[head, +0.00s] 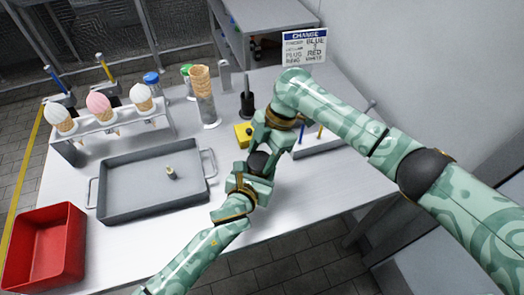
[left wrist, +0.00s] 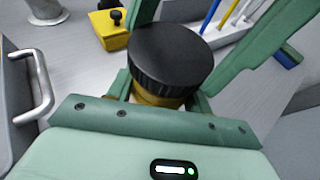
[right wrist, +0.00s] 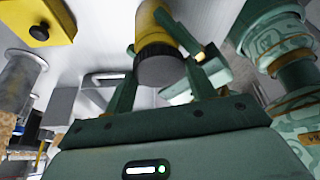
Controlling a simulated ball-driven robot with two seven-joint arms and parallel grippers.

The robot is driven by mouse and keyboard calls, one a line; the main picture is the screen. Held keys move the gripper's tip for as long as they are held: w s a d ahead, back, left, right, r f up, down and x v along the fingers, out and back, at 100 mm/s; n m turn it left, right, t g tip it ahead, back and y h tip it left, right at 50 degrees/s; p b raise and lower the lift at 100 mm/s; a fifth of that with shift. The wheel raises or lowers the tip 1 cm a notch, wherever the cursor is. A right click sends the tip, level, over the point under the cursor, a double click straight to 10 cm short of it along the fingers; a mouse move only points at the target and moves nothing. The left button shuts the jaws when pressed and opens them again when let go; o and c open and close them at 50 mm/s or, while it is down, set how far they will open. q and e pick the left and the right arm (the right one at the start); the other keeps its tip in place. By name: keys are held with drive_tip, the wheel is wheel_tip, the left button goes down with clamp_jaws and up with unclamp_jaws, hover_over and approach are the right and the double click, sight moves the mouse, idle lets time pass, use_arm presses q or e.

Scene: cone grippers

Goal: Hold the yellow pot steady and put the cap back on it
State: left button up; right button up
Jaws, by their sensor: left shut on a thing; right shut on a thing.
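The black ribbed cap (head: 258,161) sits between my two grippers in the head view. In the left wrist view, the cap (left wrist: 168,55) is right over the yellow pot (left wrist: 155,98), with no clear gap; I cannot tell whether it is fully seated. My left gripper (left wrist: 160,92) is shut on the pot's yellow body. My right gripper (right wrist: 160,62) comes in from the other side, shut on the cap (right wrist: 160,70). The yellow pot (right wrist: 152,25) lies beyond the cap in the right wrist view. In the head view the grippers hide most of the pot.
A yellow block with a black knob (head: 243,134) is close beside the grippers. A grey tray (head: 135,205) with a small peg stands left. A red bin (head: 45,250), a cone rack (head: 115,135) and a waffle cone holder (head: 205,105) stand farther left and back. The front table edge is clear.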

sight(265, 159)
drive_tip(key=shift+f, duration=0.45)
drive_tip(key=shift+f, duration=0.5)
drive_tip(key=shift+s+d+f, duration=0.15)
drive_tip(key=shift+f, duration=0.4)
idle(0.4)
drive_tip(key=shift+r, duration=0.5)
drive_tip(key=shift+a+r, duration=0.25)
drive_tip(key=shift+r, duration=0.3)
drive_tip(key=shift+f, duration=0.55)
idle(0.8)
